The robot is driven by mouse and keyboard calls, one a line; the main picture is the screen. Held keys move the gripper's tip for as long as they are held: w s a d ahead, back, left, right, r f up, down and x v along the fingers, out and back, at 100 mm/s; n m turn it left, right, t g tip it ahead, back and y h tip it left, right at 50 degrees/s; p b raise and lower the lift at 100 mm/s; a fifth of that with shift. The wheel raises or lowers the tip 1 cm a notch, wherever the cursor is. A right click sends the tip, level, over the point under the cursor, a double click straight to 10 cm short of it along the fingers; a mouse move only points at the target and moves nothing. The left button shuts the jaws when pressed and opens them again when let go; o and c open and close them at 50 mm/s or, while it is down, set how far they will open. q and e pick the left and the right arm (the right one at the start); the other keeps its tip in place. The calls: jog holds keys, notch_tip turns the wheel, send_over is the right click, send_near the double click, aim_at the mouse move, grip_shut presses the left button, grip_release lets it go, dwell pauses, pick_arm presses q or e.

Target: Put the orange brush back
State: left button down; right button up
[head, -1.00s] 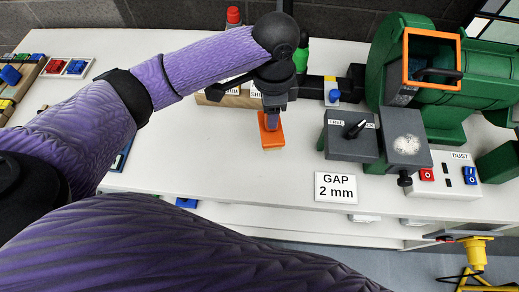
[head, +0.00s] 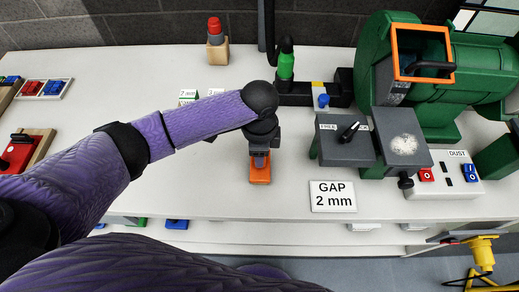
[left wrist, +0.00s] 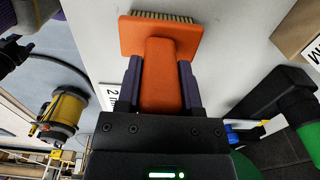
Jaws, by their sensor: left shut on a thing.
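The orange brush (head: 260,171) is in my left gripper (head: 261,158), over the white bench in front of the grey machine rest. In the left wrist view the gripper's two fingers (left wrist: 161,85) are shut on the handle of the orange brush (left wrist: 162,40), whose pale bristles point away from the gripper. I cannot tell whether the brush touches the bench. My right gripper is not in view.
The green grinder (head: 430,80) with an orange-framed guard stands at the right. A GAP 2 mm sign (head: 333,197) lies close right of the brush. A wooden block with a red top (head: 216,47) stands at the back. Bench space left of the brush is clear.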

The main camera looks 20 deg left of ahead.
pick_arm(q)
jog(key=shift+c, duration=1.2)
grip_release()
notch_tip(320, 180, up, 12)
jog(key=p, duration=0.4)
jog(key=shift+f+p, duration=0.15)
jog(key=shift+p, duration=0.25)
jog(key=shift+r, duration=0.25)
